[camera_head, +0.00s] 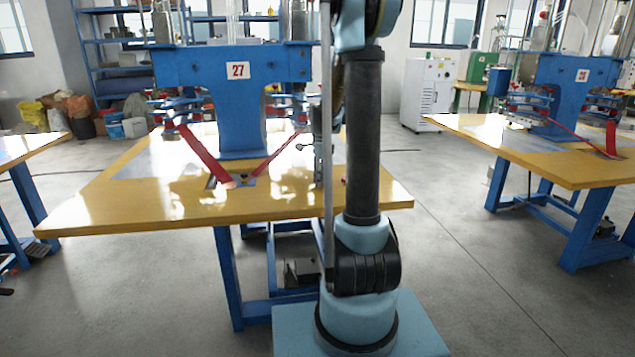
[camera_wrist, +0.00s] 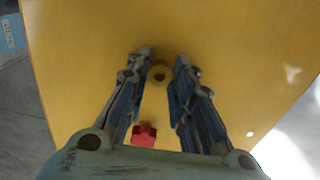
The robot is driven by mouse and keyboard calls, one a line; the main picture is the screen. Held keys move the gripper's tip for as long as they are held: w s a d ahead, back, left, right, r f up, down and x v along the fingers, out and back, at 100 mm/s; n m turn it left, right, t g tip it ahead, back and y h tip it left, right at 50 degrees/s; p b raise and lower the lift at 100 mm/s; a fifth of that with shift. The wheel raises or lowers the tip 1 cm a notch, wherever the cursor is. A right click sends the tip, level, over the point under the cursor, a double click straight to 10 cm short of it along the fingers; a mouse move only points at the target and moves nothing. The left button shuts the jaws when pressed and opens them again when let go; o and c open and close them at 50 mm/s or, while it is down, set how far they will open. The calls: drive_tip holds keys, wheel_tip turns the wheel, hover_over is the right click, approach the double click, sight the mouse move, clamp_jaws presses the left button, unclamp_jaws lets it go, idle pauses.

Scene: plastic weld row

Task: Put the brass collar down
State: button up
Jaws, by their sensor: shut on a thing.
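The brass collar (camera_wrist: 160,74) is a small yellowish ring with a dark centre. In the wrist view it sits between the fingertips of my gripper (camera_wrist: 163,62), which is shut on it. The yellow tabletop (camera_wrist: 235,60) lies behind it, and its colour is close to the collar's. I cannot tell whether the collar touches the table or hangs just above it. In the head view the yellow table (camera_head: 120,208) stands ahead, and my arm covers its right part. I cannot make out the collar there.
A red star-shaped knob (camera_wrist: 144,133) shows between my finger bases in the wrist view. A small white spot (camera_wrist: 250,134) is to the right. The blue press marked 27 (camera_head: 235,90) stands on the table, with red straps (camera_head: 203,155). The table's front left is clear.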

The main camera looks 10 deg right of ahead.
drive_tip(key=shift+f, duration=0.2)
drive_tip(key=shift+f, duration=0.1)
drive_tip(key=o, duration=1)
drive_tip(key=shift+c, duration=0.2)
